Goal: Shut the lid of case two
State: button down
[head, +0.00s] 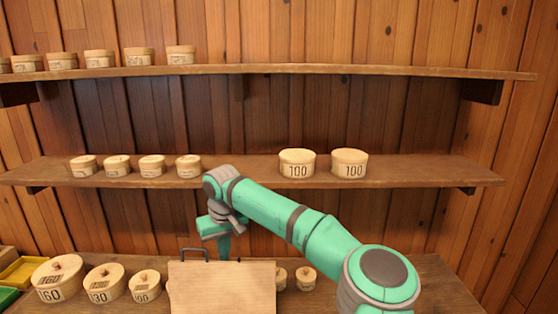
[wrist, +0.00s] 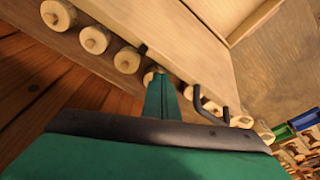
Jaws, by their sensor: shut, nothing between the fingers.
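A pale wooden panel with a dark bar handle (head: 196,253) stands raised at the bottom centre of the head view; I take it for the case lid (head: 222,288). In the wrist view the lid (wrist: 185,38) runs diagonally, with its handle (wrist: 211,106) near its lower end. An open pale wooden case interior (wrist: 275,65) shows beyond it. No case number is readable. My gripper (head: 224,250) points down just behind the lid's top edge, right of the handle. Its fingers (wrist: 162,92) are shut and empty; I cannot tell whether they touch the lid.
A shelf (head: 400,172) with tubs (head: 297,163) is above my gripper. Coloured bins (head: 20,270) sit at far left. Bare bench (head: 440,285) shows at right.

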dwell(0.4)
jog(key=shift+f, duration=1.7)
jog(key=shift+s, duration=0.2)
jog(key=shift+s+d, duration=0.1)
jog(key=shift+s, duration=4.3)
jog(key=shift+r, duration=4)
